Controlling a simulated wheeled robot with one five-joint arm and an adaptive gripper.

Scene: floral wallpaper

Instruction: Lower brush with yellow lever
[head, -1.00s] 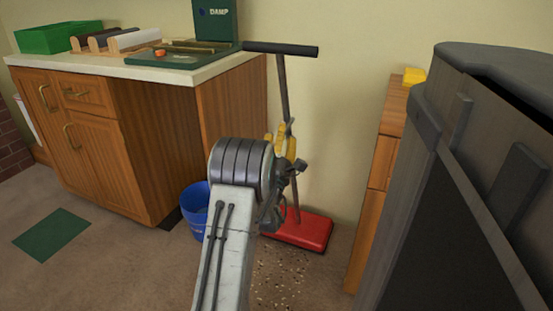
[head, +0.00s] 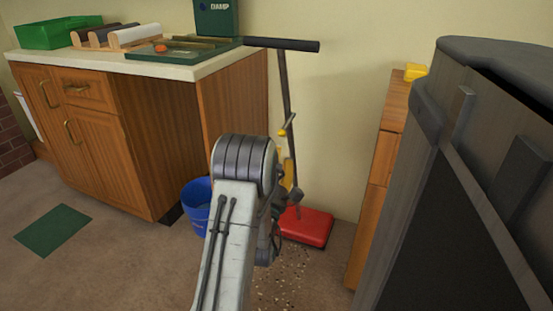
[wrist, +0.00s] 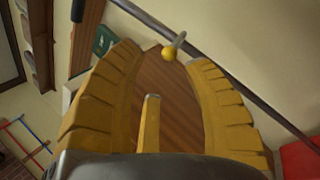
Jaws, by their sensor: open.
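The sweeper has a red brush head (head: 307,228) on the floor, a dark slanted pole and a black top handle (head: 282,45). Its yellow-tipped lever (head: 283,132) sticks out from the pole. In the head view my arm hides most of the gripper, which is just below the lever.
A wooden cabinet (head: 100,130) with trays on top stands left, a blue bucket (head: 196,192) beside it. A wooden unit (head: 373,185) and a large dark grey object (head: 440,190) stand right. Crumbs (head: 285,280) lie on the floor before the red head. A green mat (head: 52,230) lies left.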

